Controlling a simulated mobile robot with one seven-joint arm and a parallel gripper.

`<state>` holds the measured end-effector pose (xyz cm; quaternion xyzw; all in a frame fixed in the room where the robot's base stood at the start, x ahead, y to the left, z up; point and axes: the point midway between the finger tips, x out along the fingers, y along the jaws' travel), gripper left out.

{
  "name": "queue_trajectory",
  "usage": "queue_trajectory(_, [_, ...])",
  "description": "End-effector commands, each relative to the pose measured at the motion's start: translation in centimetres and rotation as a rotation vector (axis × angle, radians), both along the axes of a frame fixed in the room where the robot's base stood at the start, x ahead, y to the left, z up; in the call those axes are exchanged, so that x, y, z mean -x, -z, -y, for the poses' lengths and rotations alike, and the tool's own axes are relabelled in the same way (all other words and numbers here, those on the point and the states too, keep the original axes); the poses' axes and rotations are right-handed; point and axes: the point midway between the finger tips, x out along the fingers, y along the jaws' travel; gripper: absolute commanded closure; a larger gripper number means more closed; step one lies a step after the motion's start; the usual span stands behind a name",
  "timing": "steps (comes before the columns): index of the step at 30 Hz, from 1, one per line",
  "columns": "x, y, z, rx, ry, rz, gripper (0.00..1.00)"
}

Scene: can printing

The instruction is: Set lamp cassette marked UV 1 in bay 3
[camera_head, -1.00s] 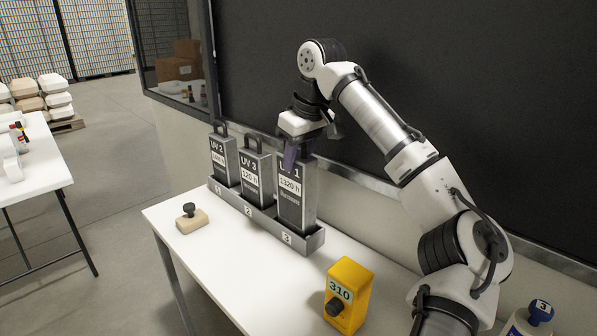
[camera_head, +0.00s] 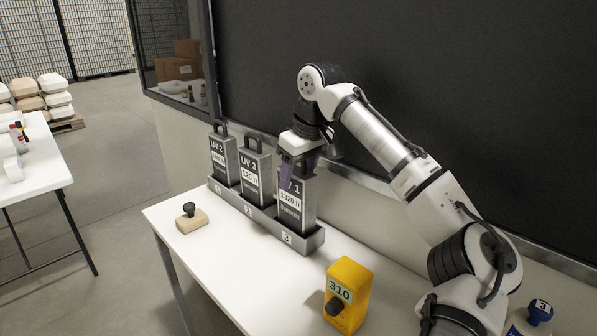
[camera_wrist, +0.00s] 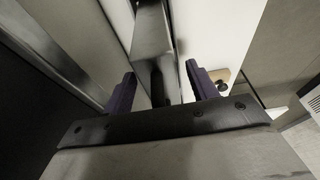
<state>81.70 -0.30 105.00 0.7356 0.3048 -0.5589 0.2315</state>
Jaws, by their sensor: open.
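The dark grey lamp cassette marked UV 1 (camera_head: 291,207) stands upright in bay 3, the near end of the grey rack (camera_head: 316,240). Its front label reads 1320 h. Its lower part is hidden by the rack wall, and its top is partly hidden by my gripper. My gripper (camera_head: 302,167) is open at the top of UV 1, pointing down. In the wrist view its purple fingers (camera_wrist: 161,88) stand apart on either side of a dark handle, with gaps showing.
Cassettes UV 2 (camera_head: 224,160) and UV 3 (camera_head: 255,172) stand in bays 1 and 2. On the white table (camera_head: 200,252) are a beige block with a dark knob (camera_head: 191,217) and a yellow box marked 310 (camera_head: 348,295). A dark wall panel (camera_head: 480,90) rises close behind the rack.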

Motion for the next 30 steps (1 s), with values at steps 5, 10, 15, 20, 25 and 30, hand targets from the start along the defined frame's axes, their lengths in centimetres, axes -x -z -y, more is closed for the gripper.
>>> queue_trajectory(5, [0.0,-0.6,0.0,0.0,0.0,0.001,0.42])
queue_trajectory(10, [0.5,-3.3,0.6,-0.002,0.0,0.004,0.42])
queue_trajectory(15, [1.2,-7.0,1.3,0.0,0.001,0.003,0.42])
queue_trajectory(20, [1.8,-9.9,1.9,0.001,0.001,0.001,0.42])
queue_trajectory(25, [2.2,-11.5,2.2,0.001,0.001,-0.001,0.42])
queue_trajectory(30, [2.3,-11.8,2.3,0.001,0.001,-0.001,0.42])
